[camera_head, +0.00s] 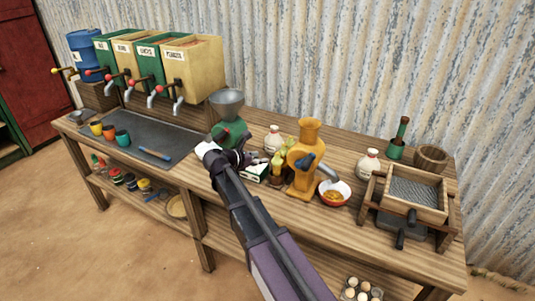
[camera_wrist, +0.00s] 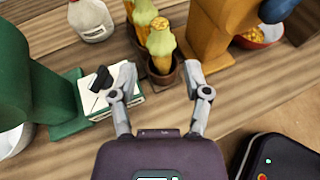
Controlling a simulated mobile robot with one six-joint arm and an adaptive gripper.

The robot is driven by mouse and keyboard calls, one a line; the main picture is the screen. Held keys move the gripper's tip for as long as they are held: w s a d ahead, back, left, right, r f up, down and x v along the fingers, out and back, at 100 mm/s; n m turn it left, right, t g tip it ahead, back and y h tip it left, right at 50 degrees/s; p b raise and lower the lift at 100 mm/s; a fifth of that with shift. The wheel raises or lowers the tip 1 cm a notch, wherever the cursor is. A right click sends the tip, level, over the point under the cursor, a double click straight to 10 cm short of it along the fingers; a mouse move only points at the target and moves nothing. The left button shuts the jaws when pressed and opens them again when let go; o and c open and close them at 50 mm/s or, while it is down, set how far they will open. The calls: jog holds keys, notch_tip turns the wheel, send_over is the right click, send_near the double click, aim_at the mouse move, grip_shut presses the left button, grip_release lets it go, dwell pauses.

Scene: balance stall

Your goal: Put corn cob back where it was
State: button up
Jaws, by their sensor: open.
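Two corn cobs with yellow tops and pale green husks stand upright close together. The nearer corn cob (camera_wrist: 161,46) is in a small brown pot (camera_wrist: 164,80), and the farther corn cob (camera_wrist: 145,13) is just behind it. In the head view they show between the green and orange mills, partly overlapping: the corn cobs (camera_head: 278,158). My gripper (camera_wrist: 159,68) is open and empty, its fingers apart on either side of the brown pot in the picture. Whether the fingers touch the pot cannot be told. In the head view my arm partly hides the gripper (camera_head: 240,158).
A green mill (camera_head: 231,130) stands left and an orange mill (camera_head: 304,160) right, with a bowl of yellow grain (camera_head: 334,193) beside it. A white-green box (camera_wrist: 120,100) with a black item is by the left finger. A white bottle (camera_wrist: 92,20) stands behind. Bare wood lies in front.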

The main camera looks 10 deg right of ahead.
jog(key=shift+p+v, duration=0.3)
jog(key=shift+v, duration=0.95)
jog(key=shift+d, duration=0.1)
jog(key=s+d+f+m+g+y, duration=0.2)
jog(key=s+d+f+m+y, duration=0.1)
jog(key=s+m, duration=0.4)
jog(key=s+d+f+m+g+y, duration=0.2)
jog(key=s+d+f+m+y, duration=0.1)
jog(key=s+m, duration=0.5)
jog(key=s+d+f+m+g+y, duration=0.3)
jog(key=s+f+m+y, duration=0.2)
jog(key=s+m, duration=0.3)
jog(key=shift+s+f+m+y, duration=0.2)
jog(key=shift+f+m+y, duration=0.1)
jog(key=shift+m, duration=0.4)
jog(key=shift+d+r, duration=0.1)
jog(key=shift+r, duration=0.05)
notch_tip(320, 180, up, 4)
jog(key=p, duration=0.4)
jog(key=shift+r, duration=0.1)
